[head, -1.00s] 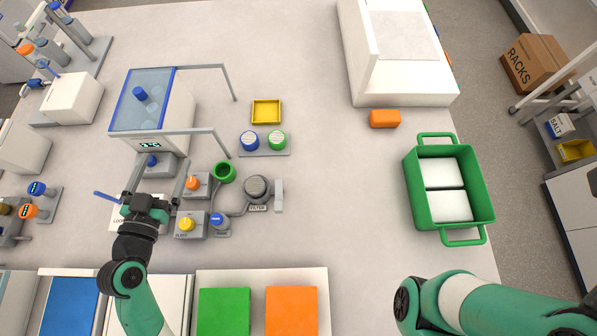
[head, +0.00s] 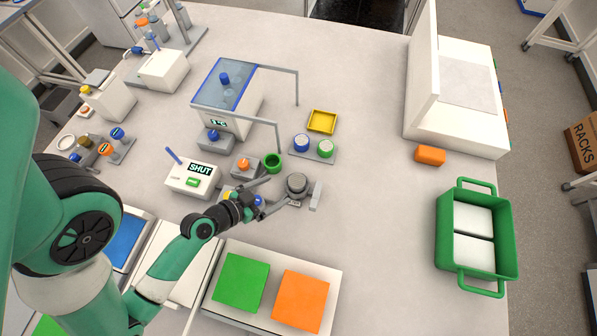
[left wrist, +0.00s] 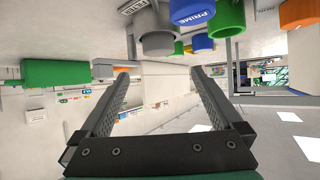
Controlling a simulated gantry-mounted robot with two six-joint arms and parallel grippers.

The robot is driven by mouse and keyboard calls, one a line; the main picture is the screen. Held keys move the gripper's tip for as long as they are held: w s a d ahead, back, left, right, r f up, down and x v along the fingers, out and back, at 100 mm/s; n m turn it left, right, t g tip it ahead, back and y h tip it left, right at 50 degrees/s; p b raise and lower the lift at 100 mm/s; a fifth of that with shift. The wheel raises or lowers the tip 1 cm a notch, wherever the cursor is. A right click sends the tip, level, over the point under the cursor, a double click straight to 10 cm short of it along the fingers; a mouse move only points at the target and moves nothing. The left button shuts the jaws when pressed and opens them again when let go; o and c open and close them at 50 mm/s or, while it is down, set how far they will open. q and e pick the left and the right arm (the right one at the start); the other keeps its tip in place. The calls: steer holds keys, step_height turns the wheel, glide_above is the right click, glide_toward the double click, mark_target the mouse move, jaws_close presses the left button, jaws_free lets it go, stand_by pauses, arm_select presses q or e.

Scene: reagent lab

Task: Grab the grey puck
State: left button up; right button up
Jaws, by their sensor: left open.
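The grey puck (head: 297,183) is a dark round knurled piece on the grey filter stand, right of the green ring in the head view. In the left wrist view a grey cylinder (left wrist: 157,40) beside the FILTER label hangs at the top; I cannot tell whether it is the puck or its stand. My left gripper (head: 277,193) is open, with its fingers level and pointing at the puck from the left. Its two spread fingers (left wrist: 160,72) show in the left wrist view with nothing clearly held between them. My right gripper is out of view.
A green ring (head: 272,163), an orange-knobbed unit (head: 244,167) and a blue knob (head: 258,201) crowd the left gripper. A white box reading SHUT (head: 193,181) is to the left. Green and orange pads (head: 300,300) lie in front. The table right of the stand is clear.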

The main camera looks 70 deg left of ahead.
mark_target(298, 180)
arm_select(q)
steer(key=p+x, duration=0.1)
steer(key=x, duration=0.8)
steer(key=shift+d+f, duration=0.15)
steer(key=shift+f, duration=0.05)
steer(key=c, duration=1.4)
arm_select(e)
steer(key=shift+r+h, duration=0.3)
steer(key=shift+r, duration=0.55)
arm_select(q)
steer(key=shift+r, duration=0.15)
